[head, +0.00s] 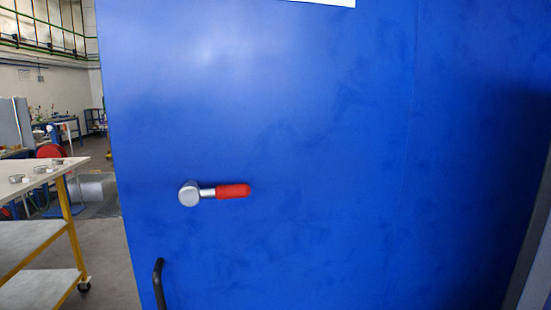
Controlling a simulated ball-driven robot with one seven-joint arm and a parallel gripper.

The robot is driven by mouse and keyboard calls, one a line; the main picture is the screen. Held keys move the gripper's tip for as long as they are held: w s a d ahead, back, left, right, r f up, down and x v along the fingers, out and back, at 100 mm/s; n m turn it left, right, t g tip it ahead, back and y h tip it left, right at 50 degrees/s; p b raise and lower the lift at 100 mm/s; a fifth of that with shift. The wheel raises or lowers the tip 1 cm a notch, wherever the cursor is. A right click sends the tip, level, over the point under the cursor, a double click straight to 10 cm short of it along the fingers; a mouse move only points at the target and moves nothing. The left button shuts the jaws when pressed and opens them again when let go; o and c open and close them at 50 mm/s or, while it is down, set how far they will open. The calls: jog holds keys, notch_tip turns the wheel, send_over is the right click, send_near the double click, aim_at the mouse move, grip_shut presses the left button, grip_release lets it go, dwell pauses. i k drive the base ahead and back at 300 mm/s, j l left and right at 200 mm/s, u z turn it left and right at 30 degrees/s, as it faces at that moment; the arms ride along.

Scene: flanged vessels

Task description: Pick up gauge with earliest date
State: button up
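Several small round objects that look like gauges lie on the top of a cart (87,163) at the left edge of the head view. One gauge (16,178) is near the left edge, another gauge (40,169) is beside it, and a third gauge (57,161) is farther back. Small pale pieces sit next to them. They are too small for any date to be read. My gripper is not in view.
A large blue panel (320,120) with a red-handled lever (232,190) and a black handle (158,285) fills most of the view, close in front. The cart has yellow legs, lower shelves and a caster. Grey floor (112,250) shows between cart and panel.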

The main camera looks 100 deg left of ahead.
aim_at(19, 178)
jog(key=u, duration=4.45)
jog(key=i+u, duration=0.25)
jog(key=i+l+z, duration=0.15)
jog(key=i+z, duration=0.35)
jog(key=i, duration=0.35)
jog(key=i+j+z, duration=0.2)
jog(key=i+z, duration=0.3)
jog(key=i, duration=0.3)
jog(key=i+z, duration=0.3)
jog(key=i, duration=0.15)
jog(key=i+z, duration=0.3)
jog(key=i+j+z, duration=0.3)
jog(key=i, duration=0.2)
